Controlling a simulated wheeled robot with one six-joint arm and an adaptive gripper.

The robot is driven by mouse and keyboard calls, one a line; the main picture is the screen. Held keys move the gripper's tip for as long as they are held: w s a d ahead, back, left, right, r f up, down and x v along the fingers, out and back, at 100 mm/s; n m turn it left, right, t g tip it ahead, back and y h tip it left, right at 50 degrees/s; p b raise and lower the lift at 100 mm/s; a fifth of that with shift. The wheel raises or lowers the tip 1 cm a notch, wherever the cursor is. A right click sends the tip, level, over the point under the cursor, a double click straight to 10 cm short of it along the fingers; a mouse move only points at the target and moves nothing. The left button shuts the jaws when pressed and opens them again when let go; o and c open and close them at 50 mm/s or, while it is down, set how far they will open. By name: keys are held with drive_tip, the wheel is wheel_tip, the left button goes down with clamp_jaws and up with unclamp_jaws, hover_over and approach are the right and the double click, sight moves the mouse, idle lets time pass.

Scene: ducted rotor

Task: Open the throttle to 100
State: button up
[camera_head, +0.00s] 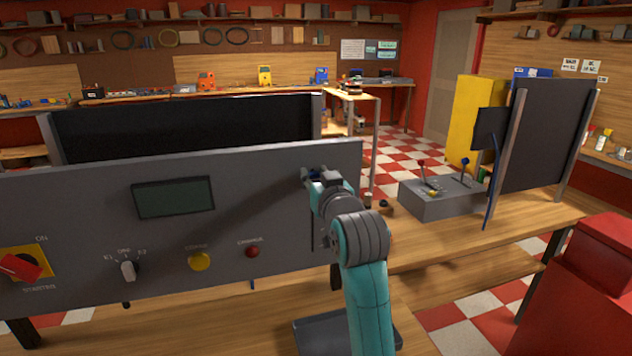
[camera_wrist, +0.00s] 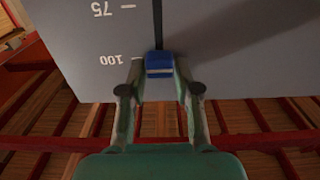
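The grey control panel (camera_head: 90,200) stands at the front left of the head view. Its throttle has a dark vertical slot (camera_head: 313,225) near the right edge, and a blue knob (camera_wrist: 159,63). In the wrist view, which shows the panel upside down, the knob is level with the 100 mark (camera_wrist: 111,60), at the slot's visible end. The 75 mark (camera_wrist: 102,9) is further along. My gripper (camera_wrist: 159,68) has one finger on each side of the knob, with narrow gaps appearing between. In the head view my gripper (camera_head: 315,176) is at the panel's upper right and mostly hides the knob.
The panel also bears a red switch (camera_head: 20,267), a selector knob (camera_head: 128,270), a yellow button (camera_head: 199,261), a red button (camera_head: 252,251) and a blank display (camera_head: 173,197). A grey lever box (camera_head: 440,202) stands to the right. A red cabinet (camera_head: 590,290) is at front right.

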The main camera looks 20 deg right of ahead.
drive_tip(key=shift+o, duration=1)
drive_tip(key=shift+f, duration=0.1)
drive_tip(key=shift+s, duration=0.1)
drive_tip(key=shift+s, duration=0.4)
drive_tip(key=s, duration=1.1)
drive_tip(key=shift+s, duration=0.1)
